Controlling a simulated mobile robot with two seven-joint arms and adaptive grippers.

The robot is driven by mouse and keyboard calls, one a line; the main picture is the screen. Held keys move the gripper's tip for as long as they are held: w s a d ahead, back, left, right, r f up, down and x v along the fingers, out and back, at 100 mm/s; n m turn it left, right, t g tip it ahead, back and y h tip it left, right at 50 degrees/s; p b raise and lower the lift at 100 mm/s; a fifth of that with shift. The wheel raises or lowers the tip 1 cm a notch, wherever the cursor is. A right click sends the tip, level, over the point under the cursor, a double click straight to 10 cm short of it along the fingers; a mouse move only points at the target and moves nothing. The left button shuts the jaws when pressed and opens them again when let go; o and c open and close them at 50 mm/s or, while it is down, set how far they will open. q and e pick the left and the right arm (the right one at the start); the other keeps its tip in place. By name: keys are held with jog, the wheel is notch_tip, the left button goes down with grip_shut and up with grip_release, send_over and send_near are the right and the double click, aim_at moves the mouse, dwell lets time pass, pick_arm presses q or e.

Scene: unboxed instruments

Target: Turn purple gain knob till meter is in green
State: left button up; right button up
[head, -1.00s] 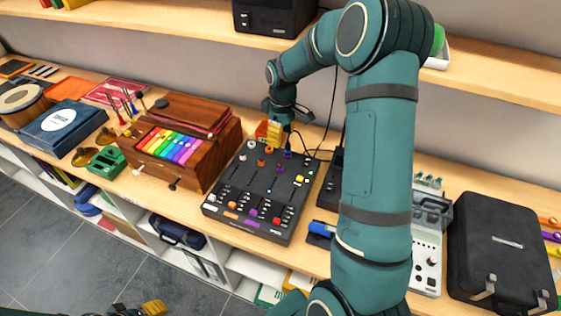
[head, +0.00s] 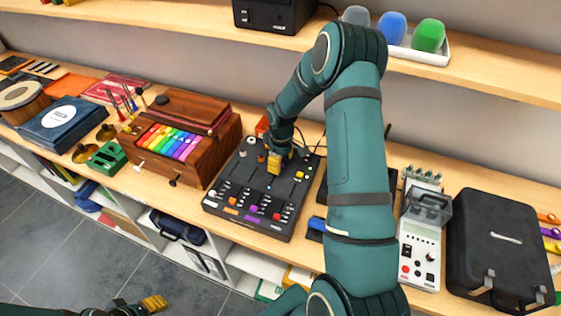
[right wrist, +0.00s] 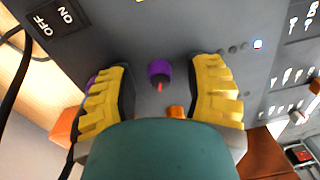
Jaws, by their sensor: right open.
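The black mixer panel (head: 243,182) lies on the wooden counter. My right gripper (head: 273,163) is low over its back right part and covers knobs there in the head view. In the right wrist view, a purple knob (right wrist: 159,72) with a red mark sits between the two yellow fingers of the open right gripper (right wrist: 163,70), with a gap on both sides. A row of small round lights (right wrist: 233,49) is beside it; only the end one (right wrist: 258,44) glows, bluish white. No green light shows. My left gripper (head: 153,303) is at the bottom edge, away from the counter.
An orange knob (right wrist: 175,112) is close to the purple one, and a second purple part (right wrist: 90,82) shows behind the left finger. An ON/OFF switch (right wrist: 55,18) is at upper left. A xylophone box (head: 185,135) stands left of the mixer; a black case (head: 500,240) is far right.

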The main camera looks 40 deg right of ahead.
grip_shut()
jog(key=shift+m, duration=0.3)
jog(key=m+b, duration=0.2)
jog(key=m, duration=0.1)
jog(key=m+b, duration=0.1)
jog(key=m, duration=0.1)
jog(key=shift+m, duration=0.4)
jog(key=shift+m+b, duration=0.3)
jog(key=shift+m, duration=0.9)
